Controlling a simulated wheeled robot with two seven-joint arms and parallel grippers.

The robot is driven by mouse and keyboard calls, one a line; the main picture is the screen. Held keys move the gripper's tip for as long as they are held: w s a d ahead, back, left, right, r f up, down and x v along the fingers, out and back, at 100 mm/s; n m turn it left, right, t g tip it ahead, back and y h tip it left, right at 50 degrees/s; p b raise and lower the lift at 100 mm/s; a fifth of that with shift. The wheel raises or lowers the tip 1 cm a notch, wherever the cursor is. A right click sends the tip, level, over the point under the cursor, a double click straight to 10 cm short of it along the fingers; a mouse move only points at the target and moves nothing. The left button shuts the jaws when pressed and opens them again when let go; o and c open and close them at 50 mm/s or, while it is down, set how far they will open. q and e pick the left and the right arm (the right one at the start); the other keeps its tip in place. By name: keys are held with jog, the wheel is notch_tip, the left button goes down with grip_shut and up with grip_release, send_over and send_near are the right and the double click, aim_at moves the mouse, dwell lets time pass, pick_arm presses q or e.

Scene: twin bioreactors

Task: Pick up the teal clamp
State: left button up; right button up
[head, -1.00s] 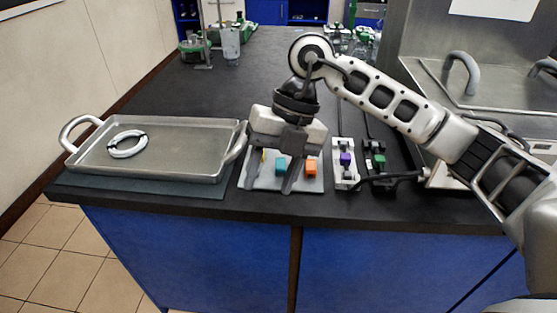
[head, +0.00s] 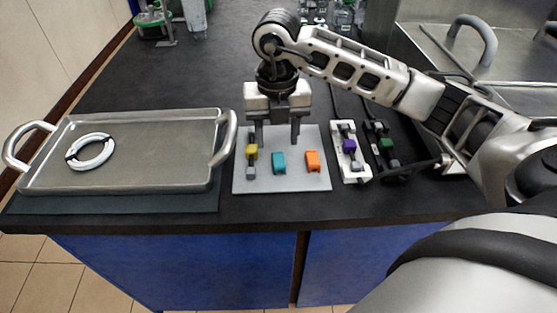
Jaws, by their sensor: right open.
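The teal clamp (head: 279,163) lies on a light grey board (head: 296,184) on the dark bench, between a yellow clamp piece (head: 251,153) on the left and an orange clamp (head: 312,161) on the right. My right gripper (head: 276,145) points down over the back part of the board. Its two fingers are apart and empty, and in the picture they end behind and above the teal clamp. I cannot tell its exact height over the board. My left gripper does not show.
A metal tray (head: 135,185) with two handles and a white ring (head: 90,152) stands on the left. Right of the board are a white fixture with a purple clamp (head: 349,146) and a dark one with a green clamp (head: 387,145). A sink (head: 490,75) is at the back right.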

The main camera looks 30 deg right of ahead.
aim_at(278, 158)
notch_tip(278, 158, down, 6)
jog(key=shift+s+r+p, duration=0.1)
jog(key=shift+r+p, duration=0.05)
jog(key=shift+p, duration=0.35)
jog(key=c, duration=1)
jog(key=shift+r, duration=0.1)
jog(key=shift+c, duration=0.2)
